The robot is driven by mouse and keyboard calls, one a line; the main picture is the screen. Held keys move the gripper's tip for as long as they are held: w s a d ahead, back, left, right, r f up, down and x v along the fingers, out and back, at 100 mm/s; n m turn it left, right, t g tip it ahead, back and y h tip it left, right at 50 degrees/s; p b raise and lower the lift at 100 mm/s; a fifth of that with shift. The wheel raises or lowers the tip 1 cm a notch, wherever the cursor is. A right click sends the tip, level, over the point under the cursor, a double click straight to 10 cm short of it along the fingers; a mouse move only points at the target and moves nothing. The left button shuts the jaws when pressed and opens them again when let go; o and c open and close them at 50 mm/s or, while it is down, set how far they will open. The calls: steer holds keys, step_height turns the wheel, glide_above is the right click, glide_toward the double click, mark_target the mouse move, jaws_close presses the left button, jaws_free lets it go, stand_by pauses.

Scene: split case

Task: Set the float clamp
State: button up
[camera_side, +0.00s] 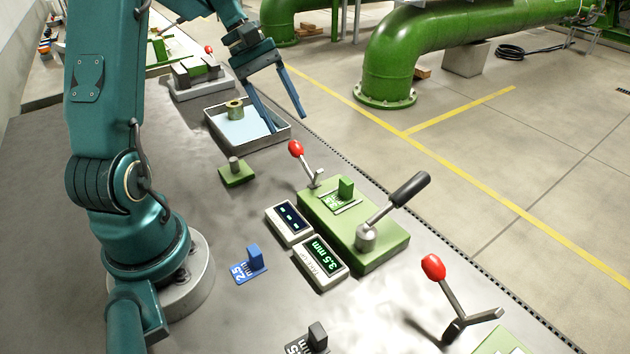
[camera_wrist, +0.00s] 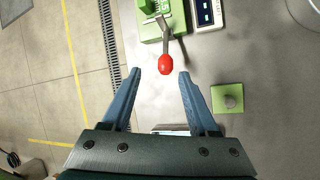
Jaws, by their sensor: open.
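A lever with a red ball knob (camera_side: 295,148) stands tilted at the far end of a green fixture block (camera_side: 380,246). No label shows which lever is the float clamp. The block carries a small green stepped piece (camera_side: 345,189) and a black-handled lever (camera_side: 410,190). My gripper (camera_side: 288,122) is open and empty, pointing down near the tray's right side, a little beyond the red knob. In the wrist view my gripper (camera_wrist: 160,72) shows its two blue fingers apart, with the red knob (camera_wrist: 166,64) appearing between their tips. Contact is not visible.
A green block with a peg (camera_side: 236,173), a readout showing 3.5 mm (camera_side: 321,263), a blue 2.5 mm piece (camera_side: 248,264) and another red-knobbed lever (camera_side: 433,267) stand nearby. The bench edge runs along the right.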

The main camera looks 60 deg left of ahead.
steer(key=shift+s+a+f+x, duration=0.1)
steer(key=shift+a+x, duration=0.05)
steer(key=shift+x, duration=0.75)
steer(key=shift+s+a+f+x, duration=0.1)
steer(key=shift+a+x, duration=0.05)
steer(key=shift+x, duration=0.7)
steer(key=shift+s+a+f+x, duration=0.1)
steer(key=shift+a+x, duration=0.05)
steer(key=shift+x, duration=0.75)
jaws_close()
steer(key=shift+s, duration=0.1)
